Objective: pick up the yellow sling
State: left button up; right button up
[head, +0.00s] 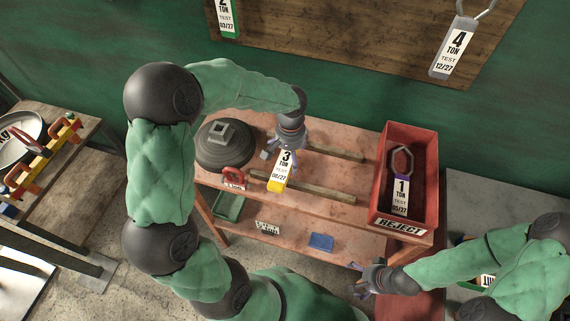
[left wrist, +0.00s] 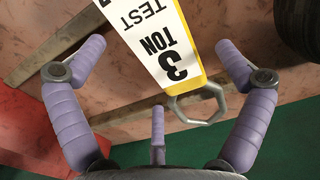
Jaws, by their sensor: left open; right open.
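The yellow sling (head: 277,184) lies on the upper shelf of the red workbench, with a white tag reading "3 TON TEST". In the left wrist view the yellow sling (left wrist: 205,80) shows its yellow edge, white tag and a grey metal ring (left wrist: 208,112). My left gripper (head: 287,150) is above the tag's ring end. In the left wrist view its purple fingers are spread on both sides of the ring and do not appear to touch it. My right gripper (head: 365,277) is open and empty by the bench's front right corner.
A red reject bin (head: 427,190) holds a purple-edged "1 TON" sling (head: 401,190). A dark round weight (head: 222,145) and a red shackle (head: 233,177) are left of the yellow sling. Wooden strips (head: 325,190) lie on the bench. A green tray (head: 228,206) sits lower.

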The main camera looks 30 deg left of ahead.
pick_arm(q)
notch_tip(320, 180, down, 2)
jog(key=shift+f, duration=0.1)
jog(key=c, duration=1.7)
jog(key=shift+w+r, duration=0.1)
jog(key=shift+r, duration=0.6)
jog(key=r, duration=0.2)
jog(key=r+p, duration=0.1)
jog(key=shift+s+d, duration=0.15)
jog(key=shift+s, duration=0.1)
jog(key=s+d+r, duration=0.2)
jog(key=s+r, duration=0.1)
jog(key=s+d+r+p, duration=0.1)
jog(key=s+d+r, duration=0.2)
jog(key=s, duration=0.1)
jog(key=s+d+r+p, duration=0.1)
jog(key=s+d+r, duration=0.2)
jog(key=shift+s+d, duration=0.2)
jog(key=shift+s, duration=0.1)
